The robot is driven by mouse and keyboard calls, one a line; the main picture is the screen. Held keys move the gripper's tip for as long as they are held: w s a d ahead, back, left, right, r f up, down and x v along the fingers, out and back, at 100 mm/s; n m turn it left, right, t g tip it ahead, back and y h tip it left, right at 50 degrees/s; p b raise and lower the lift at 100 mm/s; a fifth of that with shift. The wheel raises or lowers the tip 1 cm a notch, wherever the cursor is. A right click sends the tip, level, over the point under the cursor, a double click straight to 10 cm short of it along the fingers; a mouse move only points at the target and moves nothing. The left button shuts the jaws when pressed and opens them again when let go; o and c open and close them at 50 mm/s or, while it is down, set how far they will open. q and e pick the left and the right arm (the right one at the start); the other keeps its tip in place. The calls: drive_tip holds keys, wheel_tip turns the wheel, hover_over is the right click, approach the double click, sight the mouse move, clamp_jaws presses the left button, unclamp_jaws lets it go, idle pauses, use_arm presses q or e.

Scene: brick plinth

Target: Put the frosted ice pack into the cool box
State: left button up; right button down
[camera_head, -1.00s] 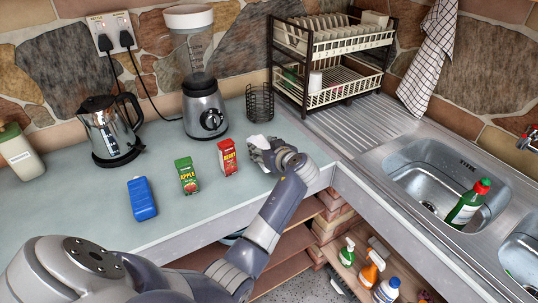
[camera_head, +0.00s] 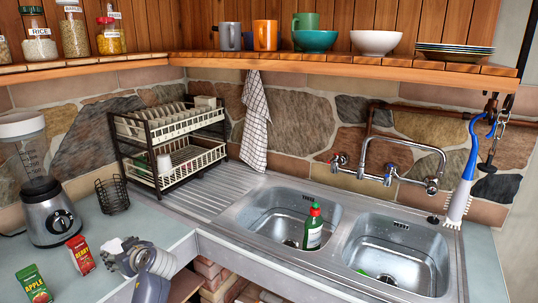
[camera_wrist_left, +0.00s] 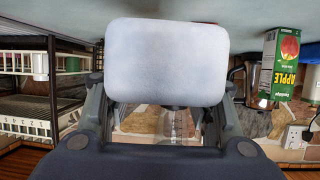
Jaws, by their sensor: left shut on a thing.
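The frosted ice pack is a white, rounded block that fills the upper middle of the left wrist view (camera_wrist_left: 167,58). In the head view only a small white part of it (camera_head: 113,246) shows at the lower left. My left gripper (camera_head: 124,256) is shut on the ice pack, with a finger on each side in the wrist view (camera_wrist_left: 163,92). In the head view it is near the counter, right of the berry carton; I cannot tell if the pack touches the counter. The cool box is not visible. My right gripper is not in view.
A berry carton (camera_head: 80,255) and an apple carton (camera_head: 33,284) stand left of the gripper. Behind are a blender (camera_head: 50,212), a wire holder (camera_head: 112,196) and a dish rack (camera_head: 150,172). Right is a double sink (camera_head: 285,213) with a green bottle (camera_head: 313,227).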

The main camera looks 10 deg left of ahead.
use_arm(q)
drive_tip(key=s+d+r+m+t+h, duration=0.2)
drive_tip(key=s+d+r+m+h, duration=0.2)
drive_tip(key=d, duration=0.5)
drive_tip(key=s+d+r+m+t+h, duration=0.2)
drive_tip(key=s+d+r+m+h, duration=0.2)
drive_tip(key=d+r, duration=0.4)
drive_tip(key=s+d+r+m+t+h, duration=0.3)
drive_tip(key=d+r, duration=0.3)
drive_tip(key=d, duration=0.6)
drive_tip(key=shift+s+r+m+h, duration=0.4)
drive_tip(key=shift+s+m, duration=0.1)
drive_tip(key=shift+s, duration=0.15)
